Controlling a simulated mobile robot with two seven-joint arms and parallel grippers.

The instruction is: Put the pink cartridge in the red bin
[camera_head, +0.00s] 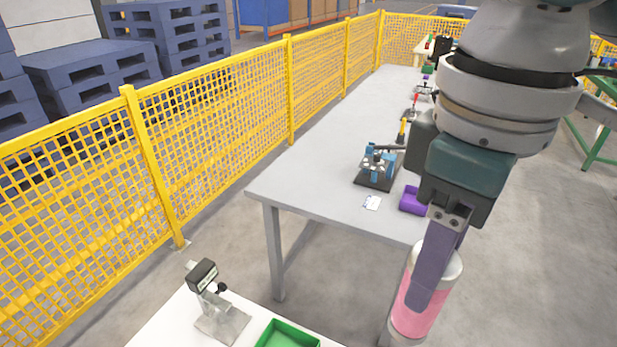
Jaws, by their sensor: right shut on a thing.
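The pink cartridge (408,318) is a clear cylinder with a grey cap and pink contents. My right gripper (430,290) comes down from the upper right and is shut on the cartridge, which hangs nearly upright, slightly tilted, at the bottom right. One finger covers part of the cartridge's front. No red bin can be made out in this view. My left gripper is not in view.
A long grey table (310,165) holds a blue device on a black base (377,168), a purple bin (412,201) and a small white card (372,202). A white table at bottom left carries a grey stand (220,320) and a green bin (287,336). Yellow fencing (215,110) runs behind.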

